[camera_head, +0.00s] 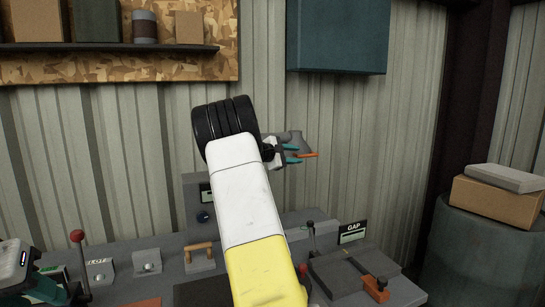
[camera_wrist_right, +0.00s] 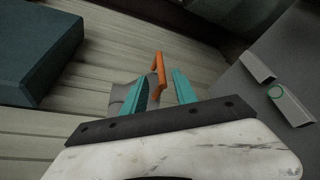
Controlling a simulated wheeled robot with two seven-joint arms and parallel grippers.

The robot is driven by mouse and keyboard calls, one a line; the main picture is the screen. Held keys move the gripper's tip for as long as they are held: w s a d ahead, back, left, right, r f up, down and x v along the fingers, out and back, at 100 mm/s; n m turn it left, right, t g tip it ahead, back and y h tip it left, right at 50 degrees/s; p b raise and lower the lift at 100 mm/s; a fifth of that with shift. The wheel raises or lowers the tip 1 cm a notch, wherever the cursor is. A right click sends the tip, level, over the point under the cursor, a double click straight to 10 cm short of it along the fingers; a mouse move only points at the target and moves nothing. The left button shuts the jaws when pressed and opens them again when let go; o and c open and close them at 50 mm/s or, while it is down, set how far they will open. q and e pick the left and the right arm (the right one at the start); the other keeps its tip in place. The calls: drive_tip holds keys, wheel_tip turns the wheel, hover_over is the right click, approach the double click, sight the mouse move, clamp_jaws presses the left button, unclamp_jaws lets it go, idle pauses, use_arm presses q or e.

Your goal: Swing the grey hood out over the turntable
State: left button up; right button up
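The grey hood (camera_head: 294,139) is partly hidden behind my right gripper in the head view. An orange bar (camera_head: 309,155) shows beside it, apparently its handle. My right gripper (camera_head: 292,154) has teal fingers spread apart. In the right wrist view, the orange bar (camera_wrist_right: 158,66) lies between and just beyond the fingertips (camera_wrist_right: 161,74), with no clear contact. The grey hood (camera_wrist_right: 121,92) shows behind the left finger there. My left gripper (camera_head: 66,291) is partly in view at the lower left, with a bit of teal showing. I cannot make out the turntable; my right arm covers the middle of the bench.
The grey bench (camera_head: 130,257) carries a red-knobbed lever (camera_head: 77,237), a wooden handle (camera_head: 198,249), a GAP display (camera_head: 352,231) and an orange-handled block (camera_head: 376,286). A teal cabinet (camera_head: 338,36) hangs above. A drum (camera_head: 470,258) with boxes stands at right.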

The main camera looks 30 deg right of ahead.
sight(307, 155)
drive_tip(key=x, duration=0.6)
drive_tip(key=shift+d+f, duration=0.15)
drive_tip(key=shift+d, duration=0.25)
clamp_jaws()
idle(1.0)
